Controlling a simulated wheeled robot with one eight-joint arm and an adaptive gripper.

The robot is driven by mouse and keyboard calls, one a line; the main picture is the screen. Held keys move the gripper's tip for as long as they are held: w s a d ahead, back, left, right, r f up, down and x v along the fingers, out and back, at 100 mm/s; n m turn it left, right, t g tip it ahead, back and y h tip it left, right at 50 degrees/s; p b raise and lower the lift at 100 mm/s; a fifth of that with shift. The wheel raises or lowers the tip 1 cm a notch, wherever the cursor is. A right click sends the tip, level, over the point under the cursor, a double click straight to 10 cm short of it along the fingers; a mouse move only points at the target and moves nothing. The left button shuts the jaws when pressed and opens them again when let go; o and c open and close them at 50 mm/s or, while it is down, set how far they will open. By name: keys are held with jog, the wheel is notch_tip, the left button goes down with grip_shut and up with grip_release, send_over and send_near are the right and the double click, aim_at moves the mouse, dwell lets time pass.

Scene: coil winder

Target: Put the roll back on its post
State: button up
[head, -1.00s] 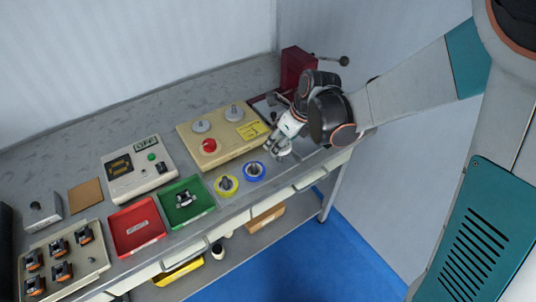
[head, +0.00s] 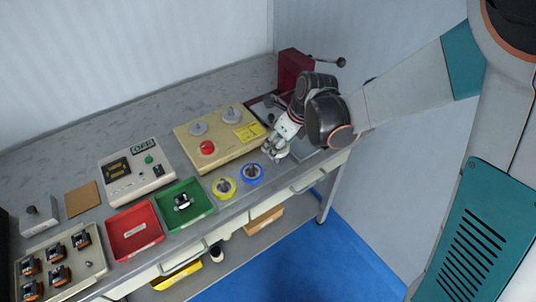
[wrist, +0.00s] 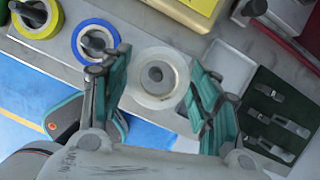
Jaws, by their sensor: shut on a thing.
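In the head view my gripper (head: 275,150) is low over the bench front, right of the blue roll, and hides most of the white roll. The blue roll (head: 250,173) and yellow roll (head: 223,187) stand around their own dark posts; both also show in the wrist view.
Behind the rolls is a beige winder box (head: 222,143) with a red knob. Green (head: 201,215) and red (head: 132,247) trays lie to the left. A red machine (head: 293,68) stands behind my gripper. In the wrist view a dark green tray (wrist: 262,138) lies at the right.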

aim_at(278, 161)
jog(key=shift+f+b, duration=2.3)
jog(key=shift+f, duration=0.6)
jog(key=o, duration=1.1)
jog(key=shift+r, duration=0.1)
jog(key=shift+r, duration=0.1)
jog(key=v, duration=1.2)
jog(key=shift+s, duration=0.15)
jog(key=s+d+r+n+t+h, duration=0.1)
jog(key=s+d+n, duration=0.3)
jog(key=n, duration=0.4)
jog(key=s+d+r+n+t+h, duration=0.1)
jog(key=s+d+r+n, duration=0.1)
jog(key=s+d+n, duration=0.2)
jog(key=s+d+r+n+t+h, duration=0.1)
jog(key=s+d+n, duration=0.3)
jog(key=s+n, duration=0.5)
jog(key=shift+d+r+n+t, duration=0.15)
jog(key=shift+r+n+t, duration=0.15)
jog(key=shift+n, duration=0.85)
jog(key=shift+d+r+n+t, duration=0.2)
jog(key=shift+n+t, duration=0.1)
jog(key=shift+n, duration=0.85)
